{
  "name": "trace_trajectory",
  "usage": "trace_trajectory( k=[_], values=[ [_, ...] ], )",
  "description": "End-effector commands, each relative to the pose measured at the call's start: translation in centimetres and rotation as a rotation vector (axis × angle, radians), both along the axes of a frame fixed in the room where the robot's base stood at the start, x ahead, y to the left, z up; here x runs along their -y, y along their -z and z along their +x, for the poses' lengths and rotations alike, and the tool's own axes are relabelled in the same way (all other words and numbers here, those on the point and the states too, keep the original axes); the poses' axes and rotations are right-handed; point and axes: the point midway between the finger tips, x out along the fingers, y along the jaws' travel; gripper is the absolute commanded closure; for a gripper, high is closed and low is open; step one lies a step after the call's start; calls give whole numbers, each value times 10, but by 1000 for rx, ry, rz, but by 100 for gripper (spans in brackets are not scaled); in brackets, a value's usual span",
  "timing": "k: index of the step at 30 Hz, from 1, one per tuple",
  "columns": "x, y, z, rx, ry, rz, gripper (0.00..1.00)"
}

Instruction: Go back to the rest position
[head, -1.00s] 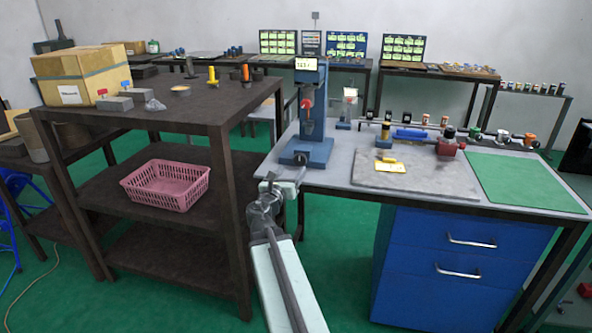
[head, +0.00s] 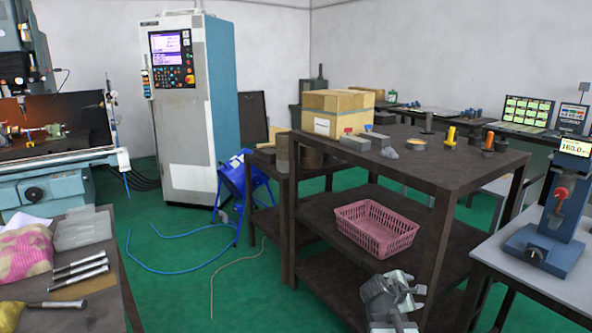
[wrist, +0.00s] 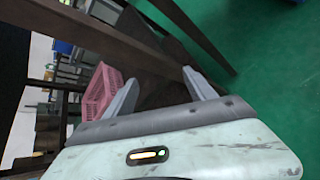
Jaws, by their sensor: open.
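My gripper (head: 408,290) shows at the bottom of the head view, in front of the dark shelf rack. In the wrist view its two fingers (wrist: 163,90) stand wide apart with nothing between them. A pink basket (head: 376,229) sits on the rack's middle shelf, behind and above my gripper in the picture. The basket also shows in the wrist view (wrist: 101,92), beside the left finger. No indexing chuck can be made out clearly in these frames.
The dark rack (head: 470,163) carries boxes and small parts on top. A blue press (head: 545,235) stands on a bench at the right. A tool table (head: 95,305) is at lower left, and a machine cabinet (head: 187,110) stands behind.

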Motion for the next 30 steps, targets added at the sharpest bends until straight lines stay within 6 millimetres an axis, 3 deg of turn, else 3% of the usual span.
trace_trajectory(
  k=[1,3,7,12,16,18,30],
  values=[
    [-29,22,-9,31,80,167,36],
    [-68,52,-26,61,241,414,36],
    [-130,90,-64,67,584,780,36],
    [-186,109,-109,32,1045,1052,36],
    [-201,110,-131,70,1345,1089,36],
    [-201,78,-129,86,1359,1093,36],
    [-200,-50,-129,88,1353,1092,36]
  ],
)
